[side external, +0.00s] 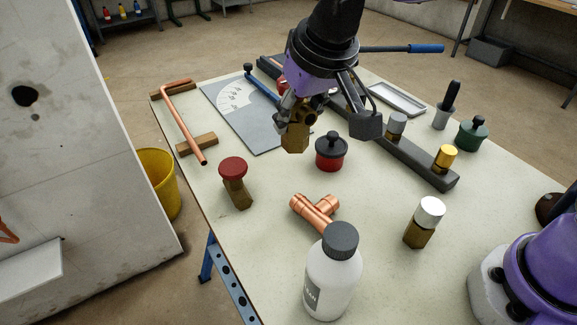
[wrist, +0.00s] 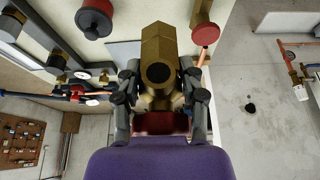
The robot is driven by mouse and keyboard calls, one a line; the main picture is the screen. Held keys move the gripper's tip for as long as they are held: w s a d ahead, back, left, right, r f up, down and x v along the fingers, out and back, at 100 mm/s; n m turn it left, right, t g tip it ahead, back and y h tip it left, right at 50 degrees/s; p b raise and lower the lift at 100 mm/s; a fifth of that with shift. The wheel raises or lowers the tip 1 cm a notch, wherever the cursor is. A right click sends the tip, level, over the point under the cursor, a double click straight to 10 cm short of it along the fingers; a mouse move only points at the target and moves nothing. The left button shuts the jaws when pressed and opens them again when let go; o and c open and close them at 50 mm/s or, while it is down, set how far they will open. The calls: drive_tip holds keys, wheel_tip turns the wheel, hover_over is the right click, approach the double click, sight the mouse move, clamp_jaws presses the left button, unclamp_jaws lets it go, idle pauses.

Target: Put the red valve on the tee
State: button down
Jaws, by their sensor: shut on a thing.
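My gripper (side external: 301,118) is shut on a brass valve (side external: 295,138), held above the table. In the wrist view the valve's brass body (wrist: 158,55) points away from my fingers, its round opening facing the camera. A red part (wrist: 160,122) shows between the fingers behind the body, mostly hidden. The copper tee (side external: 316,209) lies on the table in front of my gripper, apart from the held valve, partly behind a white bottle. Another brass valve with a red round cap (side external: 233,169) stands on the table at left.
The white bottle (side external: 333,280) with a dark cap stands close to the tee. A red pot (side external: 331,152) stands near my gripper. A white-capped valve (side external: 425,221) is at right. A dark rail (side external: 418,163) bears grey- and gold-capped pieces. A bent copper pipe (side external: 182,125) rests on wood blocks.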

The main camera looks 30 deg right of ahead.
drive_tip(key=s+d, duration=0.2)
drive_tip(key=s, duration=0.2)
hover_over(322, 208)
wheel_tip(322, 208, down, 6)
drive_tip(key=shift+f, duration=2.05)
drive_tip(key=shift+f, duration=0.2)
drive_tip(key=shift+c, duration=2)
unclamp_jaws()
